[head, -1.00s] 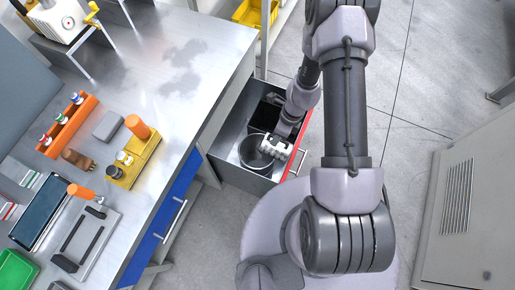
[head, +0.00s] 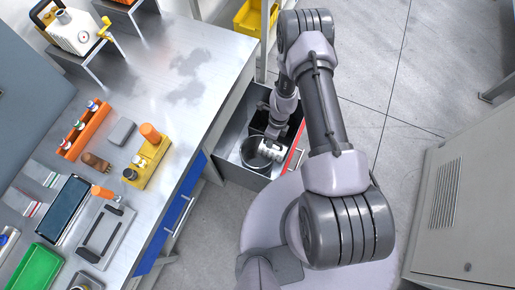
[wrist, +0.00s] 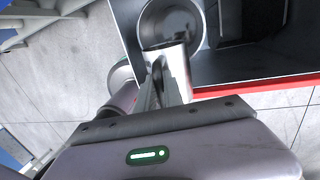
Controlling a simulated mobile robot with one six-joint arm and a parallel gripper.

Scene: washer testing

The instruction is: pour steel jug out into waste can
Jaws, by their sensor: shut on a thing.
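My gripper (head: 270,149) is at the vessel's right side. The jug's contents are not clear.
The grey drawer (head: 231,168) with a red front edge closes in around the gripper. A steel workbench (head: 195,75) with a tool holder, trays and orange-handled tools is on the left. A grey cabinet (head: 450,225) stands at the right. Open floor lies between.

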